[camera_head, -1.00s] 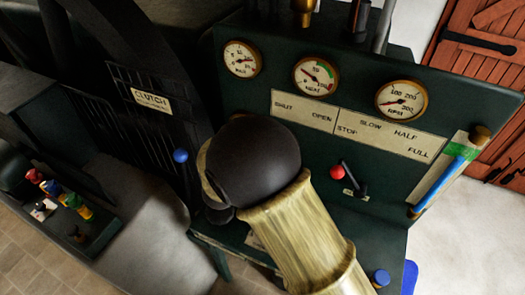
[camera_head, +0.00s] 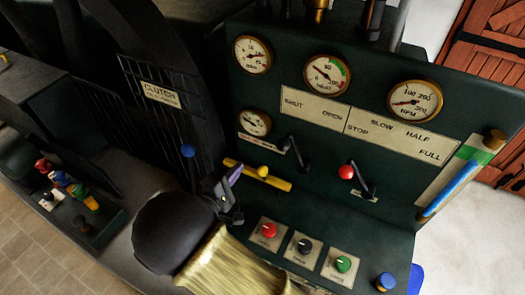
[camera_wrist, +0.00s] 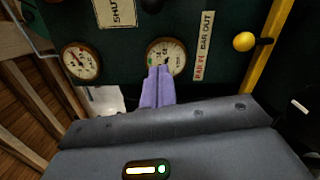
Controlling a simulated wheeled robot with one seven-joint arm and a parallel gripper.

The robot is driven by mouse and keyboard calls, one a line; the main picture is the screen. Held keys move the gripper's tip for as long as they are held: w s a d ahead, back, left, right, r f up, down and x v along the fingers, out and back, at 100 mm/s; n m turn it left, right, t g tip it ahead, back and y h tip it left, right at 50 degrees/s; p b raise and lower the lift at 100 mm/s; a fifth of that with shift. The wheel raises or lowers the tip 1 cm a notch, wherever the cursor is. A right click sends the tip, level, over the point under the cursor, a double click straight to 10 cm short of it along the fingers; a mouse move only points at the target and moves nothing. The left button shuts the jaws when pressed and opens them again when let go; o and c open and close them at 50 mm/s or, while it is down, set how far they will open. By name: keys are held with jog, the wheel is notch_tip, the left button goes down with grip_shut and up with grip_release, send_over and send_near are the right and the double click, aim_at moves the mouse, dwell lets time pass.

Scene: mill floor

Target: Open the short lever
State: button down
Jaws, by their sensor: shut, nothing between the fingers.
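A lever with a black knob (camera_head: 285,145) and a dark stem stands on the green panel, under the SHUT end of the SHUT–OPEN plate (camera_head: 312,107). A second lever with a red knob (camera_head: 346,171) is to its right, under the STOP plate. My gripper (camera_head: 236,173) is left of and below the black knob, apart from it. In the wrist view its purple fingers (camera_wrist: 157,86) are together and empty, overlapping a gauge (camera_wrist: 175,52). A black round shape (camera_wrist: 152,5), perhaps the lever's knob, is cut off at the top edge.
A yellow bar (camera_head: 277,182) with a yellow knob (camera_head: 262,171) lies just right of my gripper. Red (camera_head: 269,230), black (camera_head: 304,246) and green (camera_head: 343,264) knobs sit below. A CLUTCH grille (camera_head: 160,95) with a blue knob (camera_head: 188,151) is left.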

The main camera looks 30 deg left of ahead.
jog(key=w+d+p, duration=0.3)
jog(key=w+p, duration=0.3)
jog(key=w, duration=0.5)
jog(key=shift+d+r, duration=0.3)
jog(key=shift+r, duration=0.1)
jog(key=shift+r, duration=0.1)
